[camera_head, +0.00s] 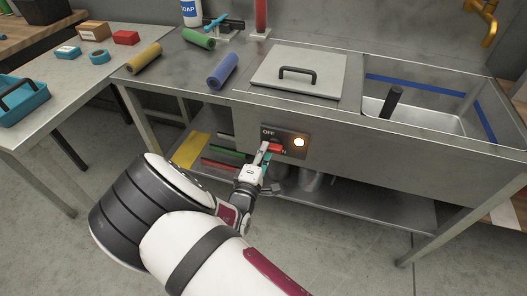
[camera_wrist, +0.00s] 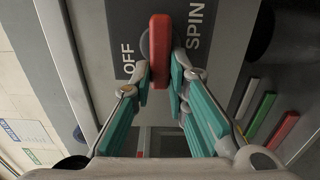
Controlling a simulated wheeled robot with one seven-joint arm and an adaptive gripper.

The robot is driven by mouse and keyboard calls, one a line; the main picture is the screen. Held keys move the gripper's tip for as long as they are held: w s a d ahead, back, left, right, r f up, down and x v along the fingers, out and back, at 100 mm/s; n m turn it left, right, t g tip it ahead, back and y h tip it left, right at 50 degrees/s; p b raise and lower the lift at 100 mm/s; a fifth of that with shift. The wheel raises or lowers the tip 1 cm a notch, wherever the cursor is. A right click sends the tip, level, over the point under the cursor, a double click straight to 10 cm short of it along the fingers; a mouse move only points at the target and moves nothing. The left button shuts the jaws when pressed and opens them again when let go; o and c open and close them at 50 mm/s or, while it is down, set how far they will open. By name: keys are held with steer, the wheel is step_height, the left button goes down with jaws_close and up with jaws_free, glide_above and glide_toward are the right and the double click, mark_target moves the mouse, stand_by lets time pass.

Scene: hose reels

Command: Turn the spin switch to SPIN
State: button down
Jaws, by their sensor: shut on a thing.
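The spin switch is a red bar handle (camera_head: 275,148) on a dark plate on the front panel of the metal counter. In the wrist view the red handle (camera_wrist: 160,45) stands upright between the OFF label on the left and the SPIN label on the right. My gripper (camera_wrist: 160,75) is shut on the handle, with one teal-padded finger on each side. In the head view my gripper (camera_head: 266,151) reaches the plate from below left and hides part of the SPIN label.
A lidded bay (camera_head: 300,69) and a sink basin (camera_head: 415,106) are above. Coloured bars (camera_head: 222,163) lie on the lower shelf. Yellow, green and blue rolls (camera_head: 222,71) lie on the counter's left part.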

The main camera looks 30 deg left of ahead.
steer(key=shift+f, duration=0.1)
steer(key=c, duration=1.6)
jaws_free()
steer(key=shift+o, duration=0.2)
steer(key=v, duration=0.7)
steer(key=shift+s, duration=0.25)
